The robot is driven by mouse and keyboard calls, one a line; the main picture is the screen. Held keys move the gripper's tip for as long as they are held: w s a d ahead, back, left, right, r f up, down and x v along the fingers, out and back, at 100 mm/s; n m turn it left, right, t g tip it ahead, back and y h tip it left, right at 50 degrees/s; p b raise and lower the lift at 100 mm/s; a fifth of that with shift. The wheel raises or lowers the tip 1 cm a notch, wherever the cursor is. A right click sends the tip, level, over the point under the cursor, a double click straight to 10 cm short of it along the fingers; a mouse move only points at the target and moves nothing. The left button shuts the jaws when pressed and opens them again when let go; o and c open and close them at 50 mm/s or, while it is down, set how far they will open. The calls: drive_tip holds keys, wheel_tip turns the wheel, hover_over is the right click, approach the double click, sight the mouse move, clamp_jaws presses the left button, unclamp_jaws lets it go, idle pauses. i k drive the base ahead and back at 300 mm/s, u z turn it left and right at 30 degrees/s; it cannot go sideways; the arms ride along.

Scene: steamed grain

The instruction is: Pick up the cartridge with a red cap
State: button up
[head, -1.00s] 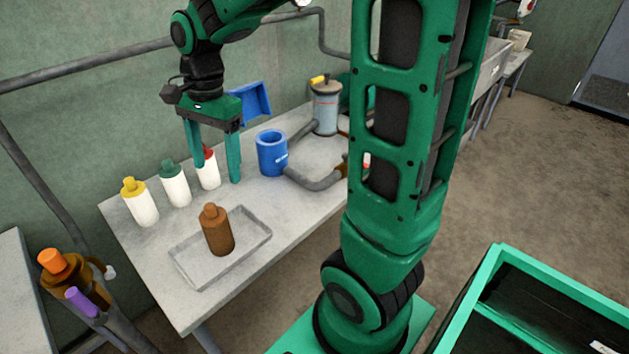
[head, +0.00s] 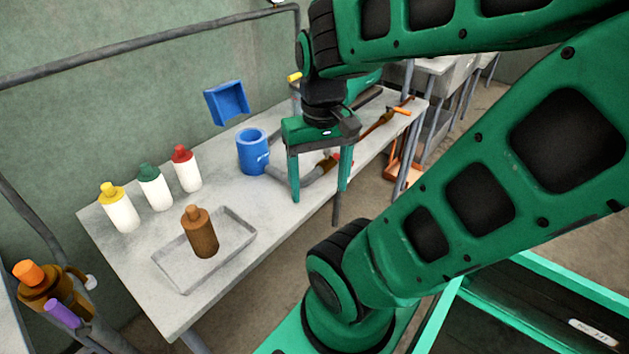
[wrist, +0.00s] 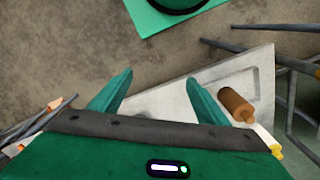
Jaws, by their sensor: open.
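The cartridge with a red cap (head: 187,170) is white and stands upright on the grey table (head: 130,262), at the right end of a row in the head view. Beside it stand a green-capped cartridge (head: 154,188) and a yellow-capped one (head: 120,208). My gripper (head: 319,197) is open and empty, fingers pointing down, well to the right of the red-capped cartridge, above the table's front edge. In the wrist view my gripper (wrist: 157,88) shows its two fingers apart with floor and table edge beyond. I cannot make out the red cap there.
A brown bottle (head: 200,235) stands in a shallow grey tray (head: 247,239) in front of the cartridges. It also shows in the wrist view (wrist: 235,104). A blue holder (head: 228,103) is on the wall.

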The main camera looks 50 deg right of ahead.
sight(183, 161)
drive_tip(key=u, duration=1.65)
drive_tip(key=k, duration=0.8)
drive_tip(key=z, duration=1.25)
drive_tip(key=i, duration=1)
drive_tip(key=z, duration=0.05)
